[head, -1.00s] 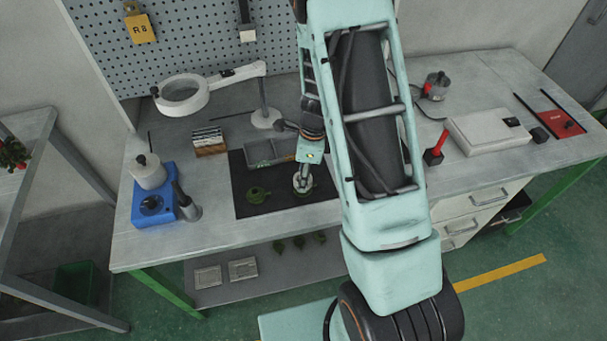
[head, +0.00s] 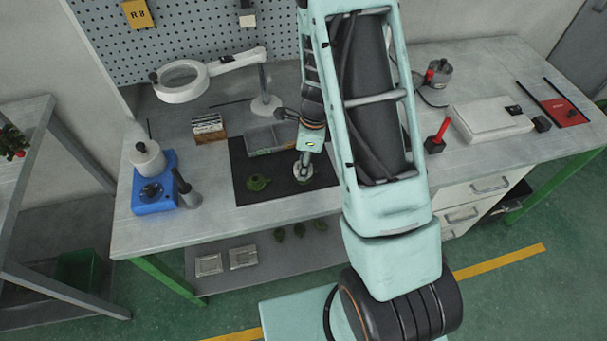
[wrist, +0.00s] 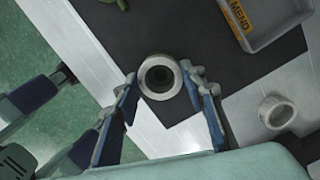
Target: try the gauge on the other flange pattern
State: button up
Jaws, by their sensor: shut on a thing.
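My gripper (wrist: 160,80) is shut on a round grey metal ring gauge (wrist: 160,77) with a dark hole, its fingers on either side of the ring. In the head view the gauge (head: 302,175) is small, under my gripper, over the right part of the dark mat (head: 285,193). A green flange pattern (head: 257,183) lies on the mat to the left of the gauge; part of it shows at the top of the wrist view (wrist: 103,4). I cannot tell whether anything lies inside or beneath the ring. A second flange pattern on the mat is not visible.
A pale ring (wrist: 278,111) lies on bare bench. A magnifier lamp (head: 182,82) and blue melter (head: 153,200) stand at left. Several green patterns (head: 299,230) are on the lower shelf.

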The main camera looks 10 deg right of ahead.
jog(key=shift+f, duration=0.4)
dwell(1.5)
jog(key=shift+r, duration=0.1)
jog(key=shift+r+p, duration=2.1)
jog(key=shift+r, duration=0.55)
